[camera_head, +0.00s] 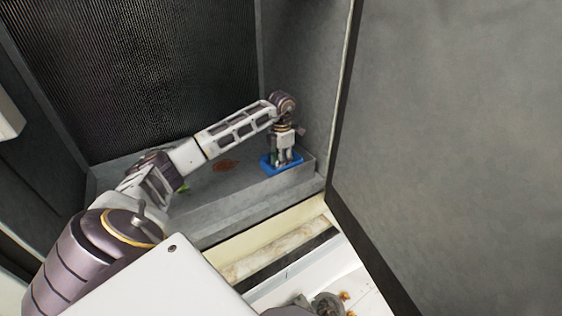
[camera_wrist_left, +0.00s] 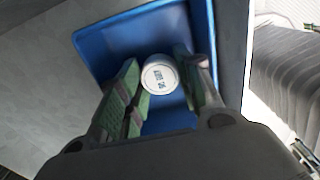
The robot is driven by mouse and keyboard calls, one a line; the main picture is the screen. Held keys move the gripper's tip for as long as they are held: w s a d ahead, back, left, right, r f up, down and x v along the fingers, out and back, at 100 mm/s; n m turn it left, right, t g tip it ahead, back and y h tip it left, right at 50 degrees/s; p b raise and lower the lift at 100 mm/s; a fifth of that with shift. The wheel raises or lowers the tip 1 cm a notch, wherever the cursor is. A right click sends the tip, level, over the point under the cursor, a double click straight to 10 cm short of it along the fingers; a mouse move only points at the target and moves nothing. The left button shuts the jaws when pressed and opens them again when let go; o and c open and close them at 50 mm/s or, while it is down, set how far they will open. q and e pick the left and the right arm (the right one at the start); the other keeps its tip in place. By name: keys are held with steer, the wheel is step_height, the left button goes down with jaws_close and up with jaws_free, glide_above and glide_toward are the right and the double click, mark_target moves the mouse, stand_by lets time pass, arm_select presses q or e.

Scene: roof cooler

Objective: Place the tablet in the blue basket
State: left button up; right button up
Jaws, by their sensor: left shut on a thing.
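The blue basket (camera_head: 267,167) stands on the grey ledge at the back, near its right corner. It also shows in the left wrist view (camera_wrist_left: 95,45). My left gripper (camera_head: 283,161) points down over the basket, with its fingers within the outline of the basket. In the left wrist view its green-padded fingers are shut on the tablet (camera_wrist_left: 159,75), a small round white thing with dark lettering on its face. The tablet is above or inside the basket; I cannot tell if it touches the floor. My right gripper is not clearly in view.
The grey ledge (camera_head: 215,208) has a low rim and a rusty brown stain (camera_head: 224,166). A small green thing (camera_head: 184,188) lies on the ledge near my left arm. A grey wall panel (camera_head: 450,130) stands close on the right.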

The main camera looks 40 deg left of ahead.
arm_select(q)
steer(key=shift+f, duration=0.1)
steer(key=o, duration=0.7)
steer(key=shift+c, duration=0.2)
step_height(320, 180, up, 12)
steer(key=shift+b, duration=0.45)
stand_by(0.8)
